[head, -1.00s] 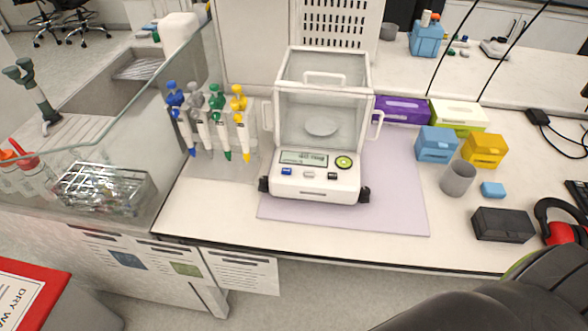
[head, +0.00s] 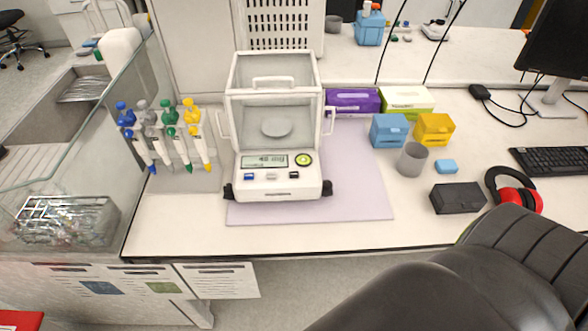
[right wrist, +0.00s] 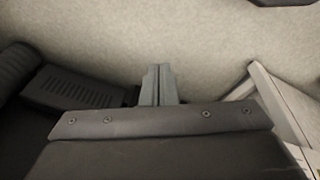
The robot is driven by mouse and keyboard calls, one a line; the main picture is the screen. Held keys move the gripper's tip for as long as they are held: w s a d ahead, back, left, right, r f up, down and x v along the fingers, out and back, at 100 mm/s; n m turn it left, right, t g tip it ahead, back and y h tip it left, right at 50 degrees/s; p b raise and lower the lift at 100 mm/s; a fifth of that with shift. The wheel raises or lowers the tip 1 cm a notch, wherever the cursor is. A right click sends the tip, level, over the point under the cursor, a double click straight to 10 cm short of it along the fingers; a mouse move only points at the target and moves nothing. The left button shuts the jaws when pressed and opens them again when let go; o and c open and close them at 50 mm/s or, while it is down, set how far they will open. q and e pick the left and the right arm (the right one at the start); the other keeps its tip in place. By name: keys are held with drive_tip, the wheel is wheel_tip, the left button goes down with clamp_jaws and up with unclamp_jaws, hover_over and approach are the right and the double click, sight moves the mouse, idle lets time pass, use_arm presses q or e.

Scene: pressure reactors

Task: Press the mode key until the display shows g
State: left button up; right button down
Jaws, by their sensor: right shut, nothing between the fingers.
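The balance (head: 277,125) stands upright on a pale lilac mat (head: 360,200) in the head view, with a glass draft shield and a round pan inside. Its display (head: 265,161) shows small dark characters that I cannot read for certain. Below the display are a blue key (head: 249,177), a pale key (head: 271,176) and a dark key (head: 294,175). A round green-ringed button (head: 304,160) sits right of the display. In the right wrist view my right gripper (right wrist: 159,72) is shut and empty, above grey floor and away from the balance. My left gripper is not in view.
Pipettes on a stand (head: 170,135) are left of the balance.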

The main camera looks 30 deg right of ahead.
drive_tip(key=w+r+p, duration=0.2)
drive_tip(key=w+r, duration=0.3)
drive_tip(key=r, duration=0.7)
wheel_tip(320, 180, up, 36)
drive_tip(key=n+t+y+p, duration=0.3)
drive_tip(key=n+t, duration=0.4)
drive_tip(key=n, duration=0.5)
hover_over(297, 176)
drive_tip(key=shift+r, duration=0.15)
wheel_tip(297, 176, down, 8)
drive_tip(key=b, duration=0.8)
drive_tip(key=shift+d+f+b, duration=0.1)
drive_tip(key=shift+f+b, duration=0.25)
drive_tip(key=shift+f, duration=0.15)
drive_tip(key=shift+f, duration=0.1)
